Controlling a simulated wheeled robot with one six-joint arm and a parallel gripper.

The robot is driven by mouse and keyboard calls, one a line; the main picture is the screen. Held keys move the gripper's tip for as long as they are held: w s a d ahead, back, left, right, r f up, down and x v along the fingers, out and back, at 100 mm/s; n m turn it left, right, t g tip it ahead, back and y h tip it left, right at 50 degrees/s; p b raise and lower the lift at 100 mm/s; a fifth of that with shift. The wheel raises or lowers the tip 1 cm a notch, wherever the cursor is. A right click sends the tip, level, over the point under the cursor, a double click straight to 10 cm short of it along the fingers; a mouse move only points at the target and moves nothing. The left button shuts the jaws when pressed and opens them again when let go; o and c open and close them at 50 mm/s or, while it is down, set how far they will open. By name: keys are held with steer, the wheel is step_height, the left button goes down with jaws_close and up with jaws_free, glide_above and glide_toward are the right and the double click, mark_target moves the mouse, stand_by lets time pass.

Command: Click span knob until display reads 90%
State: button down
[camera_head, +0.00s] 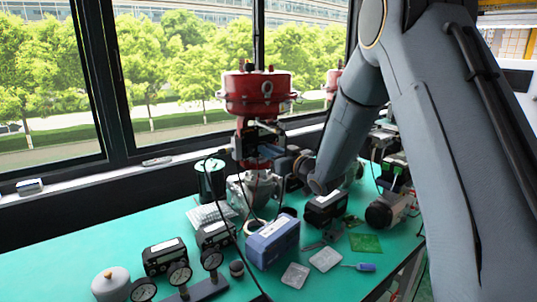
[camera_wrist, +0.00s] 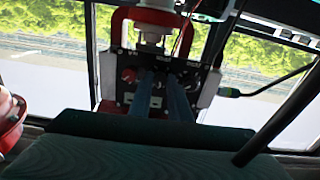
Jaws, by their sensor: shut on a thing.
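The valve positioner (camera_wrist: 122,92) is a dark panel with small knobs, mounted in a red frame, in the wrist view. In the head view the positioner (camera_head: 245,143) sits under the red actuator. My gripper (camera_wrist: 160,76) reaches its two fingers up to the panel and is shut on a small knob there, mostly hidden between the fingertips. I cannot tell from its markings whether this is the span knob. A red knob (camera_wrist: 129,75) shows left of the fingers. In the head view my gripper (camera_head: 283,158) is at the positioner's right side. No display reading is legible.
Dark cables hang beside the valve. A cable with a green connector (camera_wrist: 230,92) runs right of the panel. Windows stand behind.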

steer(key=shift+n+b, duration=1.4)
steer(key=shift+n, duration=0.4)
steer(key=c, duration=1.6)
jaws_free()
steer(key=shift+c, duration=0.2)
steer(key=b+v, duration=0.1)
steer(key=v, duration=0.7)
steer(key=shift+b, duration=0.3)
